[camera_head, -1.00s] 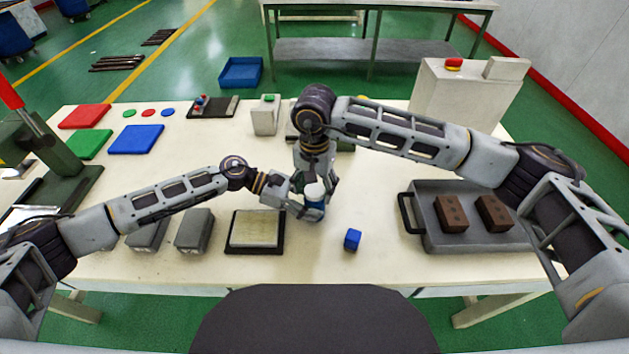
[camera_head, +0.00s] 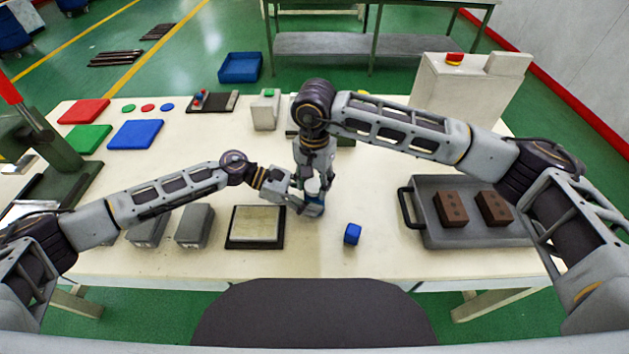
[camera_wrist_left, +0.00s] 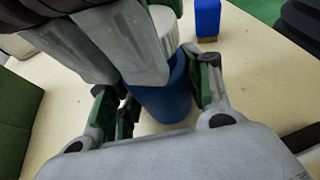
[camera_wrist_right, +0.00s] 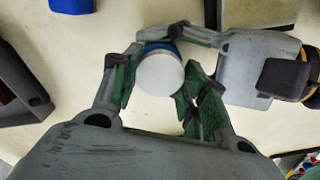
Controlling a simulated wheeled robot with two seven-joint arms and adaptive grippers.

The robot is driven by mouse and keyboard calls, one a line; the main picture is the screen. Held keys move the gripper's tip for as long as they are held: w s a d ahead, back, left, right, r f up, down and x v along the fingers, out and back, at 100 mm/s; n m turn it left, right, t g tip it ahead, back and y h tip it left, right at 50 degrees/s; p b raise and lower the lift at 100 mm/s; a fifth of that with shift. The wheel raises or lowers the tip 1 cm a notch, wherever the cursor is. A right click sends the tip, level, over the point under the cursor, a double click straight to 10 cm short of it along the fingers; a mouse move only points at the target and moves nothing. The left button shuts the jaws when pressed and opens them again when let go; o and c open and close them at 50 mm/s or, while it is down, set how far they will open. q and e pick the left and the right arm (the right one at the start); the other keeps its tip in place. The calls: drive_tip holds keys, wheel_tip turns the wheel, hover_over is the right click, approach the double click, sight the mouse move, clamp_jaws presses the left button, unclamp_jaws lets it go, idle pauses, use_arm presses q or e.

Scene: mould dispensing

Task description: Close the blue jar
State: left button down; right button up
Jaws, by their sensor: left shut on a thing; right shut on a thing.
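My left gripper (camera_head: 306,204) is shut on the jar's body from the left. The white lid (camera_wrist_right: 160,75) is at the top of the jar, and I cannot tell how tightly it sits. My right gripper (camera_wrist_right: 155,78) comes down from above and is shut on the lid. Its fingers cover part of the lid in the left wrist view (camera_wrist_left: 160,32).
A small blue block (camera_head: 352,234) lies right of the jar. A grey tray (camera_head: 478,238) with two brown blocks is further right. A framed pale plate (camera_head: 257,226) and grey blocks (camera_head: 195,226) lie left. The table between jar and tray is mostly clear.

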drive_tip(key=m, duration=2.7)
drive_tip(key=o, duration=1.2)
wheel_tip(320, 180, up, 12)
idle(0.5)
